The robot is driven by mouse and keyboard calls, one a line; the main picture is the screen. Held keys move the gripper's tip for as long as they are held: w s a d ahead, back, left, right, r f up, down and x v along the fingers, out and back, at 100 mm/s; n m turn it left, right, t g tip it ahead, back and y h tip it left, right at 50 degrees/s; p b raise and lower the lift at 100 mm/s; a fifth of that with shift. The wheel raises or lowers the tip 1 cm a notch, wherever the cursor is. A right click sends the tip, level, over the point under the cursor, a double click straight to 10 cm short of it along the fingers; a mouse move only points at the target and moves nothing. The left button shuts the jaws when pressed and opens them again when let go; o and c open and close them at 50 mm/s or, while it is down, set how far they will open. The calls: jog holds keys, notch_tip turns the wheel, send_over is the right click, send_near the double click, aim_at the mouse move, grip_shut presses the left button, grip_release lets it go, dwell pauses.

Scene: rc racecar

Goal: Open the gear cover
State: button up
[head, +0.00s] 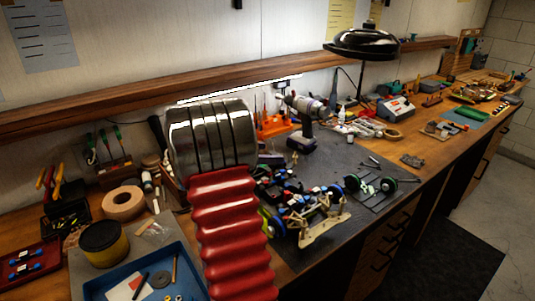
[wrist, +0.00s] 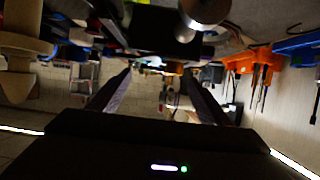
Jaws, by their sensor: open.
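The RC car (head: 302,207) sits on the dark work mat in the head view, with blue, green and black parts and a pale bumper. My own red and metal arm hides part of it. In the wrist view, my gripper (wrist: 157,73) has two dark fingers spread apart with nothing visible between them. A black block (wrist: 160,28) and a rounded silver part (wrist: 205,10) are close beyond the fingertips, near the top edge. I cannot tell whether the black block is the gear cover. My gripper is hidden in the head view.
A cordless drill (head: 302,120) and an orange tool rack (head: 272,126) stand behind the car. A loose axle with green wheels (head: 386,184) lies to its right. A blue tray (head: 97,288) and tape rolls are at left. A black lamp (head: 362,44) overhangs the bench.

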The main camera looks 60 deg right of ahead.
jog(key=shift+s+d+f, duration=0.2)
jog(key=shift+d, duration=0.25)
jog(key=c, duration=1)
jog(key=shift+a, duration=0.15)
jog(key=shift+c, duration=0.2)
jog(key=shift+r, duration=0.1)
jog(key=shift+c, duration=0.2)
